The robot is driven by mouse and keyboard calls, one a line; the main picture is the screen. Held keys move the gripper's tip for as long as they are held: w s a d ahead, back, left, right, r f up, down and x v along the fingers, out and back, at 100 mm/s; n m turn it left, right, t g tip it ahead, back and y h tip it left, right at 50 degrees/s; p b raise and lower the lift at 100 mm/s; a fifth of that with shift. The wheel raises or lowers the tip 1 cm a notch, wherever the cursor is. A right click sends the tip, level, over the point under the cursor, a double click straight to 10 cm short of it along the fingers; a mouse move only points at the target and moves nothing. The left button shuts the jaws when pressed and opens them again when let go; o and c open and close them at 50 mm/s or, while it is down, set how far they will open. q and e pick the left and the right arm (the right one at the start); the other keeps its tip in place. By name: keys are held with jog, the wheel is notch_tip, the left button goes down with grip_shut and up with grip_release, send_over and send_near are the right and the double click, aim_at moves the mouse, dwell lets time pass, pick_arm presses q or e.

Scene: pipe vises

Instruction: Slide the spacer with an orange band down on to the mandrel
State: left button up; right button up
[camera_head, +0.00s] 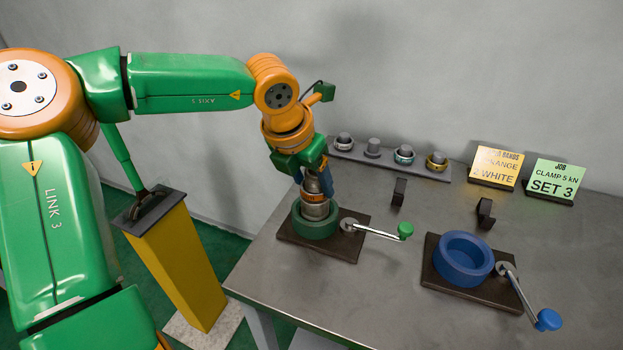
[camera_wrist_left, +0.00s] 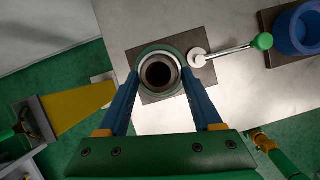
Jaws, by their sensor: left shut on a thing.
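My left gripper (camera_head: 314,190) points down over the green round vise (camera_head: 313,226) on the left of the bench. Its blue fingers are shut on a grey metal spacer with an orange band (camera_head: 316,199). The spacer is upright and within the vise's ring outline; its lower end is hidden by the vise wall. In the left wrist view, the fingers are on both sides of a pale round rim (camera_wrist_left: 147,61) with a dark bore, inside the green vise (camera_wrist_left: 143,53). I cannot tell the mandrel apart there, nor how deep the spacer sits. My right gripper is not in view.
A crank with a green knob (camera_head: 405,230) sticks out right of the vise. A blue vise (camera_head: 460,268) with a blue-knobbed crank (camera_head: 548,319) stands further right. A rack (camera_head: 441,172) with banded pieces, two dark brackets and two signs (camera_head: 498,167) (camera_head: 555,180) are behind.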

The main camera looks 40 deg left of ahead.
aim_at(309, 179)
pick_arm(q)
jog(key=shift+f+b, duration=0.4)
jog(key=shift+f, duration=0.05)
jog(key=o, duration=1.4)
jog(key=shift+r, duration=0.1)
jog(key=v, duration=0.7)
jog(key=shift+r+p, duration=0.1)
jog(key=shift+p, duration=0.2)
